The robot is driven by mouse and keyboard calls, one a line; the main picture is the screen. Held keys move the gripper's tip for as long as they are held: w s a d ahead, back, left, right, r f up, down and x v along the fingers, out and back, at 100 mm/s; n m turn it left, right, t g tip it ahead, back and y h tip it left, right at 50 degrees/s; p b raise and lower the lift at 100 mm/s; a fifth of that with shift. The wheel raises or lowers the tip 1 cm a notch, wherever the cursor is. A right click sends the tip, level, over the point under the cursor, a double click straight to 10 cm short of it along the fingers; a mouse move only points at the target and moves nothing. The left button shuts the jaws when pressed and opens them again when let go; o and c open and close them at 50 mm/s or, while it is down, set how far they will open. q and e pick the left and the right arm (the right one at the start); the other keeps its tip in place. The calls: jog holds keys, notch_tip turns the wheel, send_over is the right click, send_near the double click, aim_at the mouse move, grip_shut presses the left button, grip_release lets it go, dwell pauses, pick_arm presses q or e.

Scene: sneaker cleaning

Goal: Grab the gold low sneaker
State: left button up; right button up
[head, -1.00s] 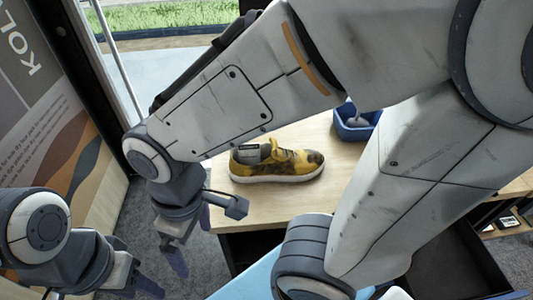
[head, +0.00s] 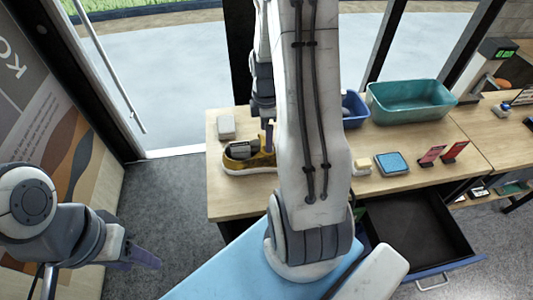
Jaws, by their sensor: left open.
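The gold low sneaker (head: 237,164) sits upright on the wooden table near its left end in the head view. Its right part is hidden behind my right arm. My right gripper (head: 268,138) is at the sneaker's right part, with a finger showing just above or beside it. The rest of that gripper is hidden by the arm, so I cannot tell its opening or whether it touches the shoe. My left gripper (head: 140,261) is open and empty at lower left, well away from the table.
A grey block (head: 226,127) lies behind the sneaker. A blue bin (head: 354,110) and a teal bin (head: 412,101) stand at the back. A blue-topped pad (head: 391,163), a yellowish block (head: 361,167) and red cards (head: 432,156) lie right. An open drawer (head: 420,235) juts out in front.

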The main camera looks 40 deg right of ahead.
aim_at(260, 162)
notch_tip(260, 162, down, 3)
jog(key=shift+r, duration=0.2)
notch_tip(260, 162, down, 4)
jog(key=shift+r+p, duration=0.1)
jog(key=shift+p, duration=0.75)
jog(key=shift+f, duration=0.65)
jog(key=c, duration=1.4)
jog(key=shift+r, duration=0.15)
